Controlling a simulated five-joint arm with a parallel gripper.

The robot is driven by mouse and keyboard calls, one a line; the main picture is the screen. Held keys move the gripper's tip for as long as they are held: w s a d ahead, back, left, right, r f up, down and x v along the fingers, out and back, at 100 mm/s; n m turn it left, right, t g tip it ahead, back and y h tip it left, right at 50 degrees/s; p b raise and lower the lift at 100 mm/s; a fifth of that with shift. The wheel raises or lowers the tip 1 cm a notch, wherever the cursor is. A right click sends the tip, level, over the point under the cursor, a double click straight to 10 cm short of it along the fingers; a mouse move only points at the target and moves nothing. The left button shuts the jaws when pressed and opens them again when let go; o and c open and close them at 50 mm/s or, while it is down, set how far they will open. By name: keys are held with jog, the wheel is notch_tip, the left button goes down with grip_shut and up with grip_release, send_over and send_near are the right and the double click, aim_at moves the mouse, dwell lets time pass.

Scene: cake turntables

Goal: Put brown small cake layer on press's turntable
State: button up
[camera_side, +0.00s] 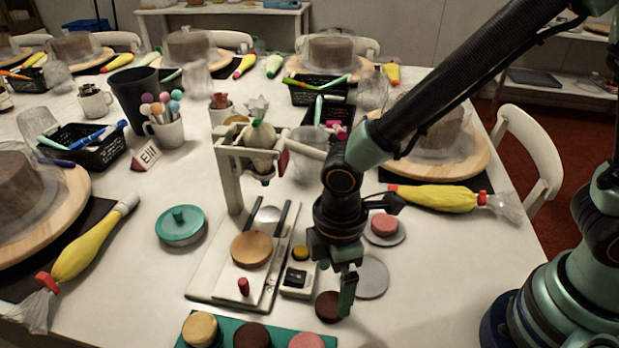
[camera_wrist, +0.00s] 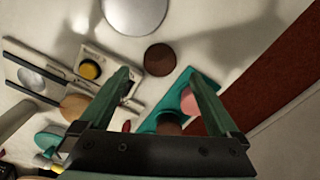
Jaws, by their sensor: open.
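A small dark brown cake layer (camera_side: 328,306) lies flat on the white table, just left of my gripper's tip in the side view. In the wrist view the brown layer (camera_wrist: 160,59) lies beyond the fingertips, roughly centred between them. My gripper (camera_side: 347,298) points down, open and empty; in the wrist view its two green fingers (camera_wrist: 160,77) are spread apart. The press (camera_side: 231,180) stands left of my gripper. A round tan disc, apparently its turntable (camera_side: 251,249), sits bare on the press's board; it is partly hidden by a finger in the wrist view (camera_wrist: 75,105).
A teal tray (camera_side: 223,328) at the front edge holds tan, brown and pink layers. A white box with a yellow button (camera_side: 300,253) stands between press and gripper. An empty grey plate (camera_side: 373,279) and a plate with a pink layer (camera_side: 384,226) lie right of it.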

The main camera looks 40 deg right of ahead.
notch_tip(320, 180, up, 6)
jog(key=w+d+r+m+t, duration=0.1)
jog(key=d+r+m, duration=0.3)
jog(key=d, duration=0.3)
jog(key=w+d+r+m+t, duration=0.1)
jog(key=d+r+m+t, duration=0.1)
jog(key=d+r+m, duration=0.2)
jog(key=w+d+r+m+t, duration=0.1)
jog(key=d+r+m, duration=0.3)
jog(key=d, duration=0.6)
jog(key=shift+d+r+m+t, duration=0.3)
jog(key=shift+m+t, duration=0.4)
jog(key=shift+m, duration=0.3)
jog(key=shift+s+d+r, duration=0.1)
jog(key=shift+s+d, duration=0.05)
jog(key=shift+d, duration=0.2)
jog(key=shift+c, duration=1.1)
jog(key=n+g, duration=0.5)
jog(key=n, duration=0.5)
send_over(332, 303)
notch_tip(332, 303, down, 13)
jog(key=shift+f, duration=5.9)
